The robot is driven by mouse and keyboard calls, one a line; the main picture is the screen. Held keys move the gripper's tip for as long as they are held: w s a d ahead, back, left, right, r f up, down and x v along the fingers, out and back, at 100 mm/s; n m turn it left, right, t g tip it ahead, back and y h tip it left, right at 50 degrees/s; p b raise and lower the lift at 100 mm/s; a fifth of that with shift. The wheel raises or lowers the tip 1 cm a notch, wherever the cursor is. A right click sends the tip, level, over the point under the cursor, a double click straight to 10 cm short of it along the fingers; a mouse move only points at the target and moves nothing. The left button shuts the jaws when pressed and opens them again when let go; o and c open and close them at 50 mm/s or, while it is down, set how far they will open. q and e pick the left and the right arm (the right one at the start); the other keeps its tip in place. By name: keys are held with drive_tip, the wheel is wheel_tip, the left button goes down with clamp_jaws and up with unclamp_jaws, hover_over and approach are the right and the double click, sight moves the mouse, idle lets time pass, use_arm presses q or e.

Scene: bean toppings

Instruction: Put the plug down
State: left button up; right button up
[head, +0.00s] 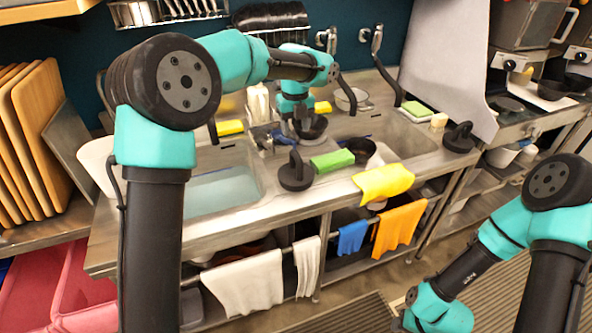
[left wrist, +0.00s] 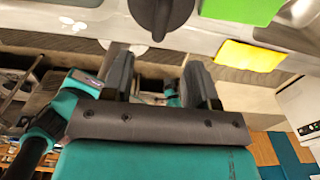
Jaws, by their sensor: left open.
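A black round plug (head: 296,172) with an upright handle rests on the steel counter, left of the green sponge (head: 332,161). Part of this plug (left wrist: 160,12) shows at the top of the left wrist view. A second black plug (head: 458,138) stands on the counter further right. My left gripper (head: 302,126) is above the counter, behind the first plug in the head view. In the left wrist view its fingers (left wrist: 160,78) are apart, with nothing between them and clear of the plug. My right arm is at the lower right; its fingers are not visible.
A sink basin (head: 222,190) holding water lies left of the plug. A black bowl (head: 361,149) and a yellow cloth (head: 383,182) lie to its right. A tap (head: 262,141) is near my left gripper. Towels hang below the counter's front edge.

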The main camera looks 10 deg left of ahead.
sight(296, 153)
use_arm(q)
drive_tip(key=shift+f, duration=2.7)
drive_tip(key=shift+f, duration=2.6)
drive_tip(key=shift+d, duration=0.1)
drive_tip(key=shift+c, duration=0.4)
clamp_jaws()
